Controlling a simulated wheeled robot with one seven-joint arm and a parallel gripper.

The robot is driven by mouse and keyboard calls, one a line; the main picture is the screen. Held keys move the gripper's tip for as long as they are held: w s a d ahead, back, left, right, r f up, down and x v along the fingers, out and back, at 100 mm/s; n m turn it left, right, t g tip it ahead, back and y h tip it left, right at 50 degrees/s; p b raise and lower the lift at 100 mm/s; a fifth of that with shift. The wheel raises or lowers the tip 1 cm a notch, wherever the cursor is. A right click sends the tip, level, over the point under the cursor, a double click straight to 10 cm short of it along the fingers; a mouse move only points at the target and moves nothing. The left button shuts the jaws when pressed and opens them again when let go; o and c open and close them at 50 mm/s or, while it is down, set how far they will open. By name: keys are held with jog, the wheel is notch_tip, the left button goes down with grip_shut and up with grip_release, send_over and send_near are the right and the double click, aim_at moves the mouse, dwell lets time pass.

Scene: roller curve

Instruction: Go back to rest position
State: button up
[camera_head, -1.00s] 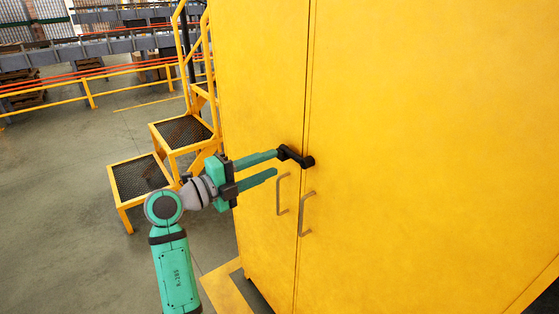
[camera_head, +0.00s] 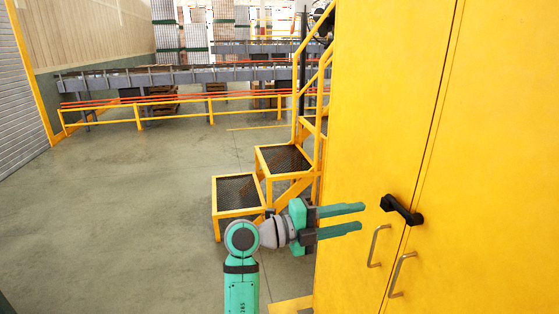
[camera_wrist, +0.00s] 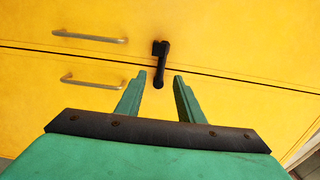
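My gripper (camera_head: 362,218) is open and empty, with its two green fingers apart and pointing right at the yellow cabinet (camera_head: 375,110). In the head view the fingertips stop left of the black latch handle (camera_head: 402,210), with a gap between them. In the wrist view the open fingers (camera_wrist: 162,78) point at the cabinet front, and the black latch handle (camera_wrist: 161,62) stands just beyond the fingertips, by the seam of the doors. Both cabinet doors look shut. The latch handle is tilted in the head view.
Two grey pull handles (camera_head: 378,246) sit below the latch. Yellow steps with dark mesh treads (camera_head: 284,158) stand behind my arm, close to the cabinet. A yellow railing (camera_head: 175,109) and conveyor (camera_head: 170,78) run across the back. The floor (camera_head: 120,220) at the left is clear.

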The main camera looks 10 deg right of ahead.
jog(key=w+a+f+n+t+y, duration=0.15)
jog(key=f+n+t, duration=0.25)
jog(key=f+n, duration=0.5)
jog(key=s+a+f+n+t+y, duration=0.15)
jog(key=f+n+t, duration=0.4)
jog(key=f, duration=0.65)
jog(key=s+a+f+n+t+y, duration=0.1)
jog(key=s+a+f+n+y, duration=0.35)
jog(key=f, duration=0.35)
jog(key=s+a+f+n+t+y, duration=0.2)
jog(key=s+a+f+n+y, duration=0.15)
jog(key=f+n, duration=0.35)
jog(key=s+a+f+n+y, duration=0.3)
jog(key=s+a, duration=0.2)
jog(key=s, duration=0.4)
jog(key=s+a+f+n+y, duration=0.2)
jog(key=s+a+f+n, duration=0.15)
jog(key=s, duration=0.65)
jog(key=s+a+r+n+y, duration=0.1)
jog(key=s+a+r, duration=0.1)
jog(key=s+r, duration=0.2)
jog(key=s+a+r+n, duration=0.1)
jog(key=s+a+r, duration=0.1)
jog(key=s, duration=0.9)
jog(key=shift+r+t+y, duration=0.35)
jog(key=shift+r+y, duration=0.05)
jog(key=shift+r, duration=0.45)
